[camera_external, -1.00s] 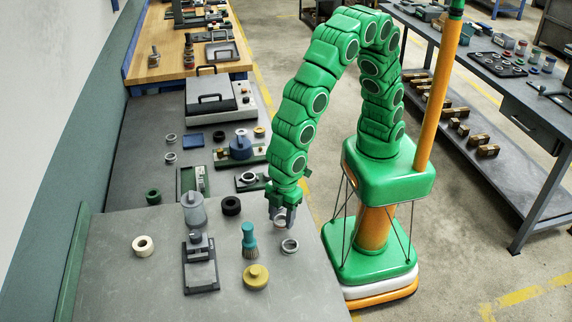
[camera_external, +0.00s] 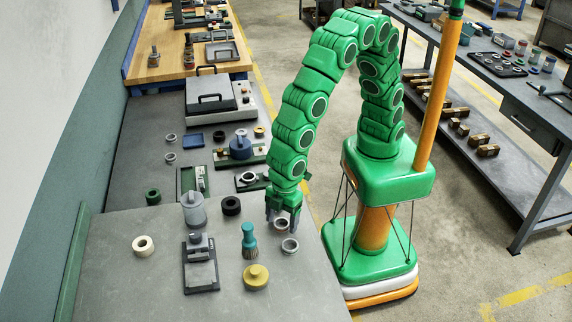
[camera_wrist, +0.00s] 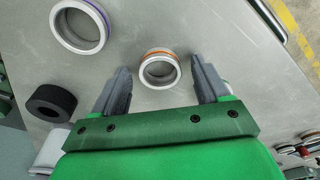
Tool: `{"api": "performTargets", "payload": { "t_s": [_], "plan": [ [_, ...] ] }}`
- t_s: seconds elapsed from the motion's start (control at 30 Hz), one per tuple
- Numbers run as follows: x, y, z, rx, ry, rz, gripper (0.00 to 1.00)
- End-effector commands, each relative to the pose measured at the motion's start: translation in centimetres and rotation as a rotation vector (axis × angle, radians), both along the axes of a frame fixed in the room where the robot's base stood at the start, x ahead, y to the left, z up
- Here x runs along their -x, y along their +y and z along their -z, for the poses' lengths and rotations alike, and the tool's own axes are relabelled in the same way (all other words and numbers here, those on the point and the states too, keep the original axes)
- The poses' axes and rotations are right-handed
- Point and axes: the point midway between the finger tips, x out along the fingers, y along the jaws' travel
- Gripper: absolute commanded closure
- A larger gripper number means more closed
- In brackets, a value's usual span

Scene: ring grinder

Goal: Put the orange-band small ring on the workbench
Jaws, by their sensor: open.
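The orange-band small ring (camera_wrist: 160,70) is a silvery ring with an orange stripe near its top. In the wrist view it lies between the two fingers of my gripper (camera_wrist: 163,87), with a gap on each side. In the outside view the ring (camera_external: 281,224) appears to rest flat on the grey workbench (camera_external: 130,285), near its right edge. My gripper (camera_external: 284,212) is open, pointing down around the ring without gripping it. Part of the ring is hidden by the fingers in the outside view.
A purple-band ring (camera_wrist: 80,27) lies close by; it also shows in the outside view (camera_external: 290,245). A black ring (camera_wrist: 51,103), a teal-handled brush (camera_external: 249,240), a yellow knobbed disc (camera_external: 255,277) and a dark fixture (camera_external: 200,265) stand nearby. The front left bench is mostly clear.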

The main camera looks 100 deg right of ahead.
Motion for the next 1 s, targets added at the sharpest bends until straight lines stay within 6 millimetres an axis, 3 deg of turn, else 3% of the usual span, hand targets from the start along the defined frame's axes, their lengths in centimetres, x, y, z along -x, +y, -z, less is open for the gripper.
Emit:
{"api": "performTargets", "payload": {
  "t_s": [0.27,0.7,1.0],
  "plan": [
    [0.1,-0.2,-2.8,-0.003,-0.005,0.000,0.25],
    [0.8,-0.7,-10.1,-0.003,-0.004,0.000,0.25],
    [1.0,-1.0,-12.0,-0.001,-0.001,0.000,0.25]
  ]
}}
